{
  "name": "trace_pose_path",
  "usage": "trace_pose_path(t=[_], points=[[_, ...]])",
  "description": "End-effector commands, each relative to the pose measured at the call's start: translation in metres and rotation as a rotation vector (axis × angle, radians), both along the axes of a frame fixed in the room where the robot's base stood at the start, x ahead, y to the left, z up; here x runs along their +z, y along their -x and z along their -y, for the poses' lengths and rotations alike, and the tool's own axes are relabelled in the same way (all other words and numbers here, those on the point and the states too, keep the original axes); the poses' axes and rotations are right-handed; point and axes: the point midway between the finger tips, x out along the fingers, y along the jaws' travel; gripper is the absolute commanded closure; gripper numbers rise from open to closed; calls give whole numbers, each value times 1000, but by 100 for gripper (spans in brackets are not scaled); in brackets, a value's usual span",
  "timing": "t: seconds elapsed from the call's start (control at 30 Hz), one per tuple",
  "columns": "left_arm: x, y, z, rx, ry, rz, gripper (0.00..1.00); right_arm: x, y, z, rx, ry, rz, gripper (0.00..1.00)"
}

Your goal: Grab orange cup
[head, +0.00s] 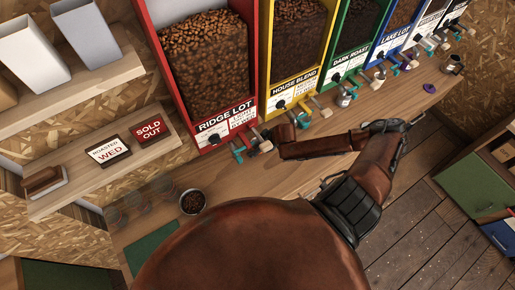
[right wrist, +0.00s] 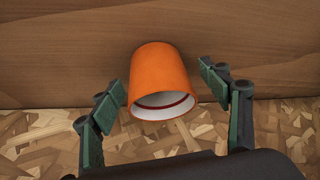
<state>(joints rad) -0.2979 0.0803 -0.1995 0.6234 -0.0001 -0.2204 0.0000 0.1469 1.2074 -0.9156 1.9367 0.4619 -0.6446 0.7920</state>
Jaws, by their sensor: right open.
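The orange cup (right wrist: 160,75) shows in the right wrist view, with its white-lined mouth toward the bottom of the picture. It is against a brown wooden surface; I cannot tell whether it stands or lies. My right gripper (right wrist: 163,93) is open, with one green-padded finger on each side of the cup. A gap shows between the cup and each finger. In the head view my right arm reaches to the counter beneath the Ridge Lot bin, and its gripper (head: 278,134) is mostly hidden. I do not make out the orange cup there. My left gripper is not in view.
Bean dispensers stand along the wall, with the red Ridge Lot bin (head: 188,62) nearest. A bowl of beans (head: 192,201) and a green mat (head: 150,247) are on the wooden counter (head: 235,190). A purple item (head: 430,88) lies farther right. Shelves hold small signs.

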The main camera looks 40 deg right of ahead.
Motion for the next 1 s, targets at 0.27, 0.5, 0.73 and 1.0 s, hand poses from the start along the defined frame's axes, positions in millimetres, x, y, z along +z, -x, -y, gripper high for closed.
trace_pose_path(t=[0.27, 0.5, 0.73, 1.0], points=[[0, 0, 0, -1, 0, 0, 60, 0, 0, 0, 1, 0, 0, 44], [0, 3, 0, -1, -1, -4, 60, 0, 0, 0, 1, 0, 0, 60], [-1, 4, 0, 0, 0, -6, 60, 0, 0, 0, 1, 0, 0, 76], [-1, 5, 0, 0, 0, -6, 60, 1, 0, 0, 2, 1, 0, 79]])
